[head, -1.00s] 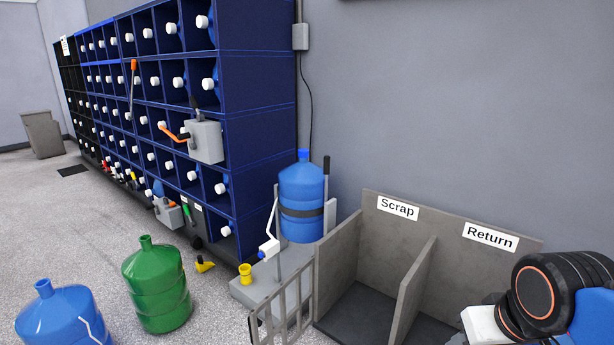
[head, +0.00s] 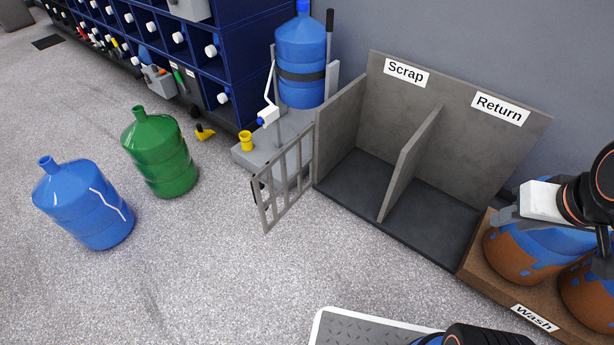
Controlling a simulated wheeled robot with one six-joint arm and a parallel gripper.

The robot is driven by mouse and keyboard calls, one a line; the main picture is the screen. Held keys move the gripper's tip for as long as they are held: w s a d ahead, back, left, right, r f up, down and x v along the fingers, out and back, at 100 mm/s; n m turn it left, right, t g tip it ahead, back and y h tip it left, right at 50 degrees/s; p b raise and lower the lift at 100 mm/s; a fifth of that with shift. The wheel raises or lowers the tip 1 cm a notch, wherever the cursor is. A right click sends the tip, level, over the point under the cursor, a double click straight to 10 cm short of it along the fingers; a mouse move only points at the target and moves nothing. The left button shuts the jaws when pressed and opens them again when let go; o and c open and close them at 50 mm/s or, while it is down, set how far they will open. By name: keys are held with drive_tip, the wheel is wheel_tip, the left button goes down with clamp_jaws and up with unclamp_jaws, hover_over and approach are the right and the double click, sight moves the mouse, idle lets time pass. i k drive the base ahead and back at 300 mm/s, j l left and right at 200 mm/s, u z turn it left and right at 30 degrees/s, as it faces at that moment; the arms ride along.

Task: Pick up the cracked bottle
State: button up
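The cracked bottle is a large blue bottle (head: 84,207) standing on the floor at the left of the head view, leaning slightly in the picture. A jagged white crack line runs down its right side, and its neck has no cap. My gripper (head: 506,214) is at the right edge, over the bottles of the Wash section and far from the cracked bottle. It shows as a small grey part beside a white block, and its fingers are not clear.
A green bottle (head: 160,152) stands right of the cracked one. A strapped blue bottle (head: 301,55) stands on a trolley. Open floor lies in the middle.

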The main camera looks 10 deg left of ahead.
sight(78, 197)
drive_tip(key=j+z, duration=0.35)
drive_tip(key=j, duration=0.5)
drive_tip(key=j+z, duration=0.35)
drive_tip(key=j, duration=0.5)
drive_tip(key=k+j, duration=0.1)
drive_tip(key=j, duration=0.9)
drive_tip(key=k+j, duration=0.15)
drive_tip(key=j, duration=0.35)
drive_tip(key=k+j+z, duration=0.1)
drive_tip(key=j, duration=0.4)
drive_tip(key=k+j, duration=0.1)
drive_tip(key=j, duration=0.4)
drive_tip(key=u, duration=2.45)
drive_tip(key=k+j+z, duration=0.15)
drive_tip(key=z, duration=0.45)
